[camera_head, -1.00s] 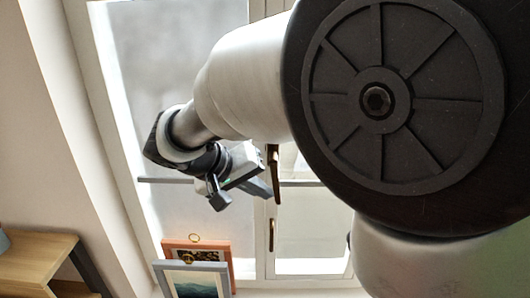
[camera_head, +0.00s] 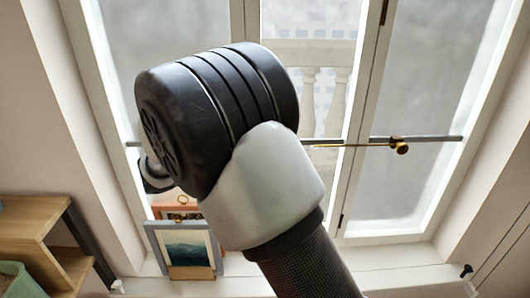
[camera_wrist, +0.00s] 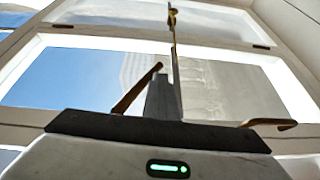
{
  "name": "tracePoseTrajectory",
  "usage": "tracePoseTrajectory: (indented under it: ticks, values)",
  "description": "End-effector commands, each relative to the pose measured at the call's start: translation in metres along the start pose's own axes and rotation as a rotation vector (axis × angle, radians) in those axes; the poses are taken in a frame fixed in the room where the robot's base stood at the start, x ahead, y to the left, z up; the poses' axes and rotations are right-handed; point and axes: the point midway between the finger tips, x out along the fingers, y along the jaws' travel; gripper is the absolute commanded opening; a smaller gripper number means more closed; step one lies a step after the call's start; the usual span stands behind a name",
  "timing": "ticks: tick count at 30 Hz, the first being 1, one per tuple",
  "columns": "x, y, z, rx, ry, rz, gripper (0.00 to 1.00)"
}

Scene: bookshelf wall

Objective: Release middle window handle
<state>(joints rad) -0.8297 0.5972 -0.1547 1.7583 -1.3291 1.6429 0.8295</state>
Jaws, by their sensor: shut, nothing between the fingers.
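In the wrist view my gripper (camera_wrist: 163,82) is shut and empty, its fingers together. A brown window handle (camera_wrist: 136,90) slants just left of the fingers, its upper end near their tips; I cannot tell whether they touch. A second handle (camera_wrist: 270,123) points right beyond the gripper body, partly hidden by it. A thin brass rod (camera_wrist: 174,50) rises behind the fingers. I cannot tell which handle is the middle one. In the head view my arm hides the gripper and these handles.
In the head view a brass rod with a knob (camera_head: 398,147) crosses the right-hand window (camera_head: 425,85). Framed pictures (camera_head: 185,248) stand below my arm on the sill side. A wooden shelf (camera_head: 25,222) stands at the left.

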Motion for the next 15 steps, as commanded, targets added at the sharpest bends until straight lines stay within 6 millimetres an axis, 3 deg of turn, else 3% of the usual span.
tracePoseTrajectory:
  ticks: [15]
  values:
    - [0.019,0.02,0.002,0.0,-0.001,0.004,0.0]
